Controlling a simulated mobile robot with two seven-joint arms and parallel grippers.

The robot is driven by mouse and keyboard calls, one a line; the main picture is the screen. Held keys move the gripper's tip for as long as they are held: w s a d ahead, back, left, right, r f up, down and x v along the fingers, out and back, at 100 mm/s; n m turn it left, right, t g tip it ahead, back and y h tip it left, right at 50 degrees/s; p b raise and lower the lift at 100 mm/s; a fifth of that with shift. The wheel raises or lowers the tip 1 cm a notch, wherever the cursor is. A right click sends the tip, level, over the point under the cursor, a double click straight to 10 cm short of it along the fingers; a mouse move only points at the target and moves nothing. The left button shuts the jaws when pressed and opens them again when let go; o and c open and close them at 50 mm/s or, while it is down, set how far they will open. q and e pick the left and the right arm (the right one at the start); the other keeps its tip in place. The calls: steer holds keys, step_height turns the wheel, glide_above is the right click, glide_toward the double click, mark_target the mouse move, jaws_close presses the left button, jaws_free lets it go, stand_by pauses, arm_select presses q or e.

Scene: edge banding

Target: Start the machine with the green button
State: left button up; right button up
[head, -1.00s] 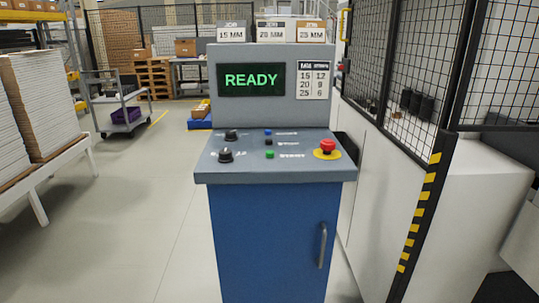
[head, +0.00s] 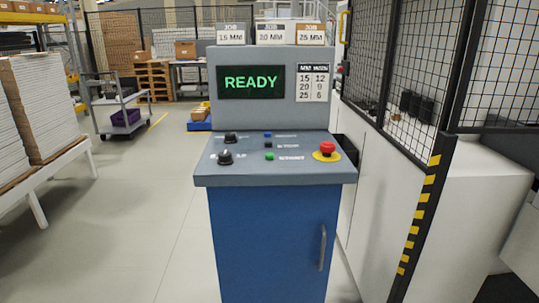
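A blue and grey machine console (head: 262,240) stands upright in front of me in the head view. Its sloping top carries the small green button (head: 269,156), below a black button (head: 268,145) and a blue button (head: 267,134). The button labels are too blurred to read. A red mushroom button (head: 327,148) on a yellow plate is to the right, and two black knobs (head: 225,157) are to the left. The screen (head: 251,81) reads READY in green. Neither of my grippers is in view, and nothing covers the green button.
A black mesh fence (head: 405,70) and a white machine body (head: 478,210) close off the right side. The floor (head: 130,220) left of the console is clear.

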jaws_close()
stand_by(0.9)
